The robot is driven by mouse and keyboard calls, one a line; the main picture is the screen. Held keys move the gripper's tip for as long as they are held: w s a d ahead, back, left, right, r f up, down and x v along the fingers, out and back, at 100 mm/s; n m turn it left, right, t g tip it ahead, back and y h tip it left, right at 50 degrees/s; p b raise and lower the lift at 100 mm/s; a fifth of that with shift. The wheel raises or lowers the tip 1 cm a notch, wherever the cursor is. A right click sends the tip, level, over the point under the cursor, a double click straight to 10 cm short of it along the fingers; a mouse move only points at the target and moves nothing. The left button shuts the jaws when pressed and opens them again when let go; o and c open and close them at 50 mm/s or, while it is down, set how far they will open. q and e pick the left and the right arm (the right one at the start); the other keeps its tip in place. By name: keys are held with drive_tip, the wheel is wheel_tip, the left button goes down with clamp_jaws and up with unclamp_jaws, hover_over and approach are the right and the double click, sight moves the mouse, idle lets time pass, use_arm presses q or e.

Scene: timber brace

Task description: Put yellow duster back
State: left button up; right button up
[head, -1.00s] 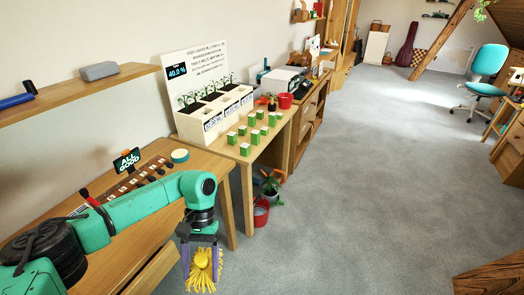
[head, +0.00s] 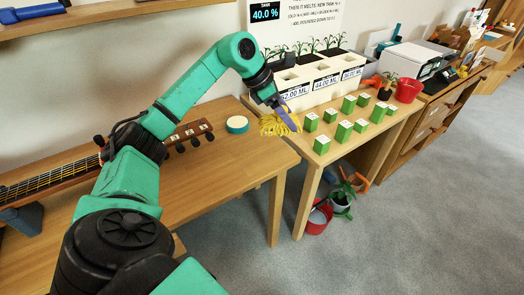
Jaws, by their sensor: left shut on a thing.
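The yellow duster (head: 275,126) has shaggy strands and hangs at the end of my left arm. My left gripper (head: 284,112) is shut on it, above the right end of the near wooden table, close to the gap before the table with the green boxes. Part of the duster is hidden by the gripper. My right gripper is not in view.
A guitar neck (head: 50,180) lies on the near table (head: 215,172), with a round teal-rimmed tin (head: 238,125) near its right end. Several green boxes (head: 343,131) and a white planter (head: 322,80) stand on the neighbouring table. A shelf (head: 110,17) overhangs at upper left.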

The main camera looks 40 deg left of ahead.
use_arm(q)
drive_tip(key=w+a+r+n+t+y+b, duration=0.1)
drive_tip(key=a+r+n+t+y+b, duration=0.15)
drive_tip(key=a+r+n+y, duration=0.45)
use_arm(e)
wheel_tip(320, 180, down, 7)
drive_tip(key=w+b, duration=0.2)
drive_tip(key=b, duration=0.1)
use_arm(q)
drive_tip(key=f+n+b, duration=0.1)
drive_tip(key=f, duration=0.6)
drive_tip(key=f+n+h+b, duration=0.1)
drive_tip(key=f, duration=0.6)
drive_tip(key=a+f+b, duration=0.1)
drive_tip(key=f, duration=0.6)
drive_tip(key=shift+f+n+g+h, duration=0.3)
drive_tip(key=shift+f+n+g, duration=0.05)
drive_tip(key=shift+n, duration=0.05)
drive_tip(key=shift+f, duration=0.1)
drive_tip(key=o, duration=1.1)
drive_tip(key=b+v, duration=0.1)
drive_tip(key=v, duration=1.1)
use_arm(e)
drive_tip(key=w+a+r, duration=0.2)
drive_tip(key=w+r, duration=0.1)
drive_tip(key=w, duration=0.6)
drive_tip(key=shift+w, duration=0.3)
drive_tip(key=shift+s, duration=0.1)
